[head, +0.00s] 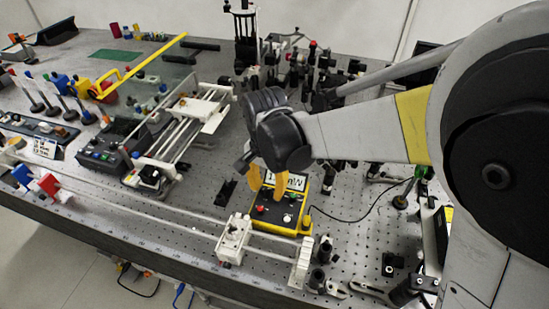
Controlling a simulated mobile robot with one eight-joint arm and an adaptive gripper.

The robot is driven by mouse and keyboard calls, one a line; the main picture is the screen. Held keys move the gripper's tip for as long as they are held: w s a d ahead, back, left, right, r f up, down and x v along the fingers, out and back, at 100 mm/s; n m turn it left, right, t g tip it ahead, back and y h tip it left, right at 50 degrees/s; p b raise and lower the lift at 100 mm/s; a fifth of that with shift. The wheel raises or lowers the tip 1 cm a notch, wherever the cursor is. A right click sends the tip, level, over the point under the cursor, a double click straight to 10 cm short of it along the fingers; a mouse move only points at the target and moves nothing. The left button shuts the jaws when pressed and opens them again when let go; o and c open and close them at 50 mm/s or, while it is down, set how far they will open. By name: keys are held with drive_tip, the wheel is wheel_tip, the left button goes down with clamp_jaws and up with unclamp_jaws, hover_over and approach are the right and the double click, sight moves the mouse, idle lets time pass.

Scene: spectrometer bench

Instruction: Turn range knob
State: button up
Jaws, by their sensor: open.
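The yellow meter box (297,231) sits on the perforated bench top near its front edge. I cannot tell for sure which is the range knob. My gripper (268,190) points down over the back part of the meter, its yellow-tipped fingers apart and nothing visible between them. One finger covers part of the display. I cannot tell whether the fingertips touch the box.
A white slide carriage (234,238) on a long rail stands just left of the meter. A black cable (350,218) runs right from the meter. Optical mounts crowd the bench behind, and a grey control box (104,152) stands at the left. Some bare bench lies right of the meter.

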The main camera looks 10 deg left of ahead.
drive_tip(key=shift+f, duration=0.1)
clamp_jaws()
drive_tip(key=shift+n, duration=0.4)
drive_tip(key=n, duration=0.4)
drive_tip(key=shift+p, duration=0.35)
drive_tip(key=n, duration=1)
drive_tip(key=shift+n+p, duration=0.4)
drive_tip(key=n, duration=0.4)
drive_tip(key=shift+n, duration=0.3)
